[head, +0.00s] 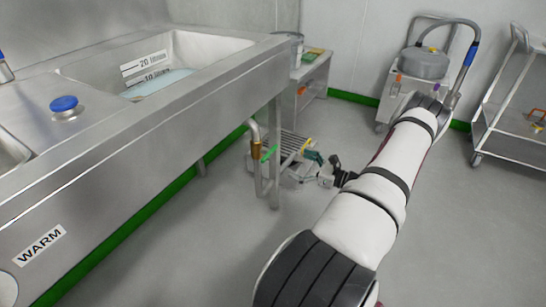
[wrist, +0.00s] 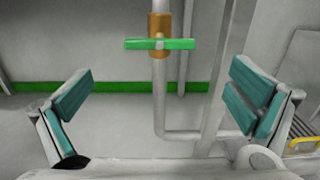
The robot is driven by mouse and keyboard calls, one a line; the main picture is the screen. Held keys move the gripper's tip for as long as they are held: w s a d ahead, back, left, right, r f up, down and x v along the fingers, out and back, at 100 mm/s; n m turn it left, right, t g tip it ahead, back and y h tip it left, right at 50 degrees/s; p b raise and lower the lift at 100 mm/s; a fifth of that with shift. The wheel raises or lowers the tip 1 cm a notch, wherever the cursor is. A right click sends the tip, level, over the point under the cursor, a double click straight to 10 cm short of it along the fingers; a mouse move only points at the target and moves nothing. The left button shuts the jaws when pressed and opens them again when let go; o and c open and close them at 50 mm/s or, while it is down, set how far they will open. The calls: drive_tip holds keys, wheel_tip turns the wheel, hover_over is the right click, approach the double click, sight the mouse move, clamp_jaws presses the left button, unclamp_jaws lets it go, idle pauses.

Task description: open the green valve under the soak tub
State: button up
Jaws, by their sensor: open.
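The soak tub (head: 189,47) is the steel basin at the upper left in the head view, with litre marks and some bluish water inside. The green valve (head: 269,153) sits under its right end on a drain pipe, at a brass body. In the wrist view the green valve handle (wrist: 160,44) lies crosswise to the vertical pipe, in front of the brass body (wrist: 160,23). My gripper (wrist: 160,100) is open and empty, its teal pads apart on either side of the pipe and lower in the picture than the handle. My gripper (head: 324,169) also shows small in the head view, right of the valve.
A steel leg (head: 274,140) and the bent drain pipe (wrist: 160,100) stand close around the valve. A grey canister on a trolley (head: 424,64) and a steel cart (head: 510,125) stand at right. The floor between is clear.

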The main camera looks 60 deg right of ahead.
sight(271, 153)
drive_tip(key=w, duration=0.3)
drive_tip(key=w+b, duration=0.1)
drive_tip(key=w, duration=0.2)
drive_tip(key=w+b, duration=0.1)
drive_tip(key=w, duration=0.2)
drive_tip(key=shift+w+a, duration=0.4)
drive_tip(key=c, duration=1.2)
